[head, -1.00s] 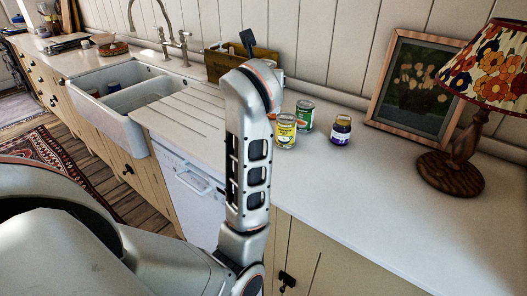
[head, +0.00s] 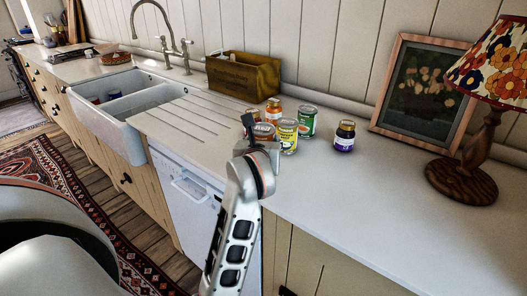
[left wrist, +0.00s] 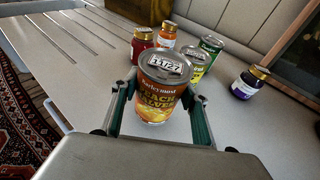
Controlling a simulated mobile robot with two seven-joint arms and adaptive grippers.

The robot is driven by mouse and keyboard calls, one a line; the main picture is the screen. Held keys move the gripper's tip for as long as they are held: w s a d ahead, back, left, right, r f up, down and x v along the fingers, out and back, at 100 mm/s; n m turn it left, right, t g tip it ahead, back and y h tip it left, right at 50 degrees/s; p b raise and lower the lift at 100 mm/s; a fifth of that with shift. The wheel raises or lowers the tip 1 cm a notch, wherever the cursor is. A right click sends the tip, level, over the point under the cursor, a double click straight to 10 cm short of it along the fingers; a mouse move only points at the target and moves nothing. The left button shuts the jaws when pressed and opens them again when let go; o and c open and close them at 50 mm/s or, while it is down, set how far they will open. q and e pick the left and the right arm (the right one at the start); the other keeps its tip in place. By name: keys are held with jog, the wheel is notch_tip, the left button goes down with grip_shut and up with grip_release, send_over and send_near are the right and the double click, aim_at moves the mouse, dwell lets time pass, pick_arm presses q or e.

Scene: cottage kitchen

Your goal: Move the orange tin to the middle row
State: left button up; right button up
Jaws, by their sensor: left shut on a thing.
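The orange tin (left wrist: 166,95) with a peach-halves label stands upright between the two fingers of my left gripper (left wrist: 160,104) in the left wrist view. The fingers are shut on its sides. In the head view the tin (head: 263,131) shows just above my left gripper (head: 262,146), partly hidden by it, at the counter's front part. Right behind it are a yellow tin (head: 287,136) and a green tin (head: 308,121), with an orange jar (head: 273,109) farther back. A red jar (left wrist: 142,42) shows in the left wrist view. My right gripper is out of view.
A dark purple jar (head: 344,136) stands apart to the right. A wooden box (head: 243,76) is at the wall, left of the group. A picture frame (head: 419,92) and a lamp (head: 467,165) stand at right. The counter (head: 370,210) is clear in front of them.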

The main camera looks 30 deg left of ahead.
pick_arm(q)
notch_tip(320, 180, down, 3)
jog(key=shift+r, duration=0.2)
jog(key=shift+f+b, duration=0.2)
jog(key=shift+b, duration=0.15)
jog(key=o, duration=1.4)
